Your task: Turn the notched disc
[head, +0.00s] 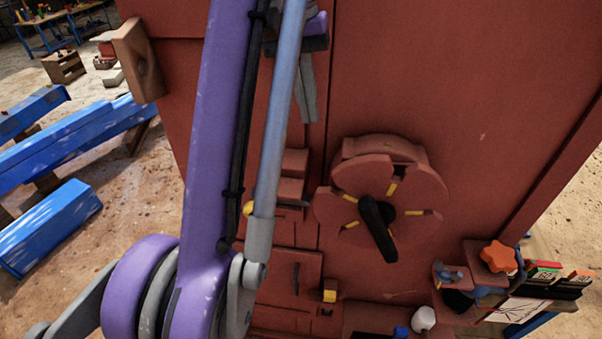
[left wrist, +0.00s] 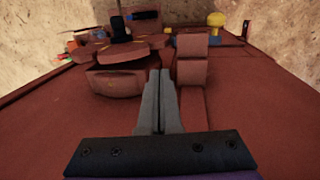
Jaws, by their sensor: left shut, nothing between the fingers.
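The notched disc (head: 422,188) is red, with notches and yellow marks, on the red machine panel (head: 450,90). A black handle (head: 378,228) crosses its middle. The disc also shows in the left wrist view (left wrist: 108,53), beyond my fingers. My left gripper (head: 306,118) is shut and empty, above and left of the disc in the head view and apart from it. Its two grey fingers (left wrist: 161,76) lie together in the left wrist view. The purple left arm covers part of the panel's left side. My right gripper is in neither view.
A raised red block (left wrist: 193,72) stands just right of my fingertips in the left wrist view. An orange star-shaped knob (head: 498,256) and a white cap (head: 423,318) sit at the lower right. Blue beams (head: 50,220) lie on the ground left.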

